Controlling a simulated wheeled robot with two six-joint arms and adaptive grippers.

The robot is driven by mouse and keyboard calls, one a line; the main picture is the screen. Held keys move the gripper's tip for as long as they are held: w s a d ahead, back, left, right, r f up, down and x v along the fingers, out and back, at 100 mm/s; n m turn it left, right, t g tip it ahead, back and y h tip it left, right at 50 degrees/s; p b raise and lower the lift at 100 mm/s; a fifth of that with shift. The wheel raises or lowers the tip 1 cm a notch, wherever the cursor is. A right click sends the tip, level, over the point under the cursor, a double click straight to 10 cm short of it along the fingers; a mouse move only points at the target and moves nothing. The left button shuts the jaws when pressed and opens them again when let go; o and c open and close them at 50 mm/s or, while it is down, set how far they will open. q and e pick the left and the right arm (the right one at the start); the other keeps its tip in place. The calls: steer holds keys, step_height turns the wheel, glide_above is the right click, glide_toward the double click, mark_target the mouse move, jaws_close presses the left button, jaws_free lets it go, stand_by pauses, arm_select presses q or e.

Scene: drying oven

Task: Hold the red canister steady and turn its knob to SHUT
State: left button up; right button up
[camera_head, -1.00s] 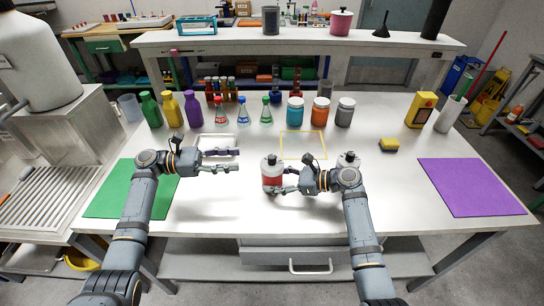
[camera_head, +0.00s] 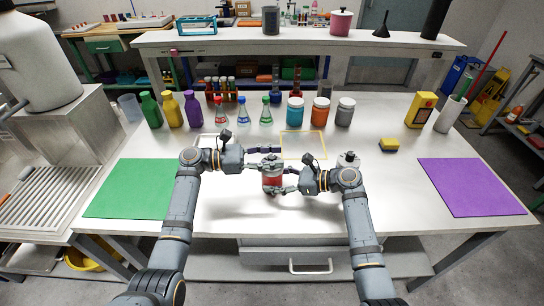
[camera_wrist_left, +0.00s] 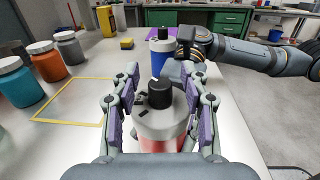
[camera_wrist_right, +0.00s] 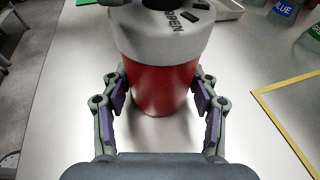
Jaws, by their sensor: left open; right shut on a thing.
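The red canister (camera_head: 272,181) stands upright on the table, with a white top and a black knob. In the left wrist view the knob (camera_wrist_left: 159,94) sits between the spread fingers of my open left gripper (camera_head: 272,157), with a gap on both sides. The lettering OPEN shows on the white top in the right wrist view (camera_wrist_right: 178,22); the knob's exact setting cannot be read. My right gripper (camera_head: 282,183) is shut on the canister's red body (camera_wrist_right: 160,85), low down.
A yellow outline (camera_head: 304,157) lies beyond the red canister. Jars and bottles line the back; a green mat (camera_head: 125,190) and purple mat (camera_head: 470,187) lie at the sides.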

arm_select(q)
jaws_close()
steer(key=n+t, duration=0.2)
steer(key=t, duration=0.1)
steer(key=shift+s+f+t+y, duration=0.1)
steer(key=shift+t+y, duration=0.2)
steer(key=shift+y, duration=0.1)
steer(key=n+t+y, duration=0.2)
steer(key=n+t, duration=0.1)
steer(key=t, duration=0.1)
steer(key=shift+n+t, duration=0.4)
jaws_free()
steer(key=v, duration=1.2)
steer(key=shift+r, duration=0.2)
